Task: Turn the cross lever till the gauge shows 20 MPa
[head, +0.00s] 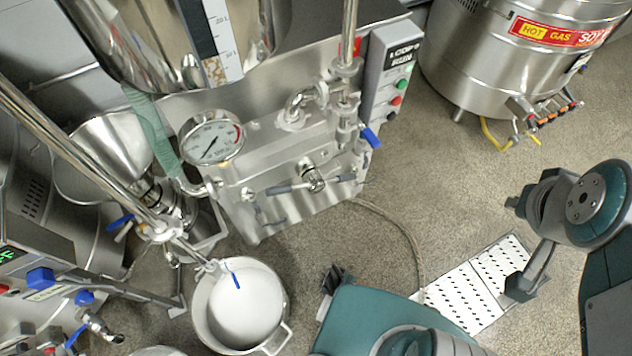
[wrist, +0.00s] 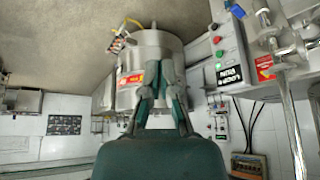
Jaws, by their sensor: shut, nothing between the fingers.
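The cross lever (head: 312,180) is a metal hub with bar-shaped arms on the front of the steel mill block in the head view. One grey arm reaches left and another right. The round pressure gauge (head: 212,140) is up and left of it, with a white face. Its dark needle points to the lower left; I cannot read the figures. My gripper (wrist: 160,75) shows in the wrist view with its fingers together, holding nothing. It faces the steel tank, and the lever does not show clearly there.
A control panel (head: 392,72) and a blue-handled valve (head: 371,137) are close right of the lever. A steel pot (head: 281,334) stands below left. The steel tank (head: 475,70) is at upper right; it also shows in the wrist view (wrist: 130,92). Floor between is mostly clear.

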